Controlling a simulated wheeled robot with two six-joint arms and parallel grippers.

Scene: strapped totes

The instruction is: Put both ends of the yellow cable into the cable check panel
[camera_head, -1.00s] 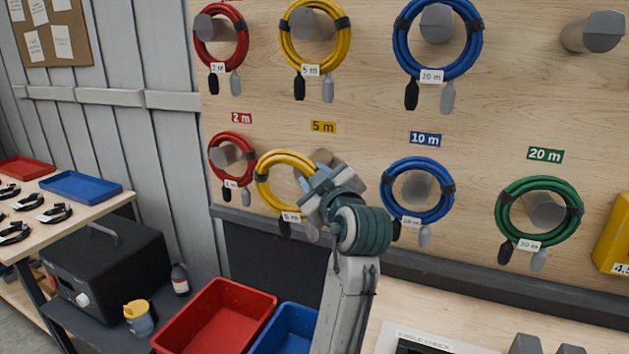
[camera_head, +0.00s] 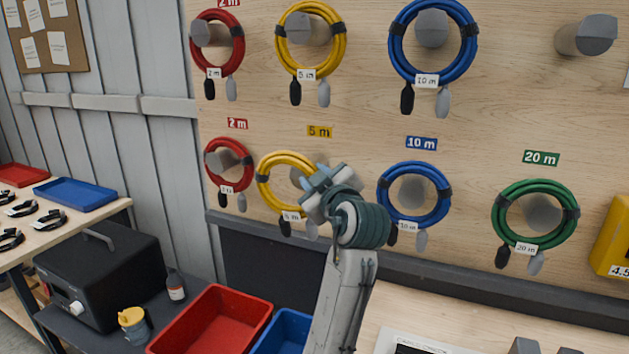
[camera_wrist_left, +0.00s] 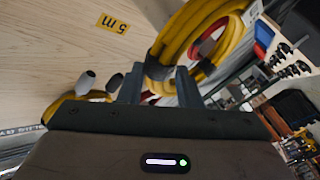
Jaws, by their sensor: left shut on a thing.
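The lower yellow cable (camera_head: 268,192) is a coil with a black strap, a white 5 m tag and one black and one grey plug. It hangs around its peg on the wooden board. My left gripper (camera_head: 322,183) is shut on the coil's right side and hides part of it. In the left wrist view the yellow coil (camera_wrist_left: 190,32) passes between my two fingers (camera_wrist_left: 158,88), near a black strap. Another yellow 5 m coil (camera_head: 341,46) hangs above. The cable check panel (camera_head: 402,341) shows only its top edge, at the bottom of the head view. My right gripper is out of view.
A blue coil (camera_head: 442,205) hangs close right of my left gripper, and a red coil (camera_head: 246,165) hangs left of the yellow one. A green coil (camera_head: 571,215) hangs farther right. A red bin (camera_head: 238,293) and a blue bin (camera_head: 285,325) stand below.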

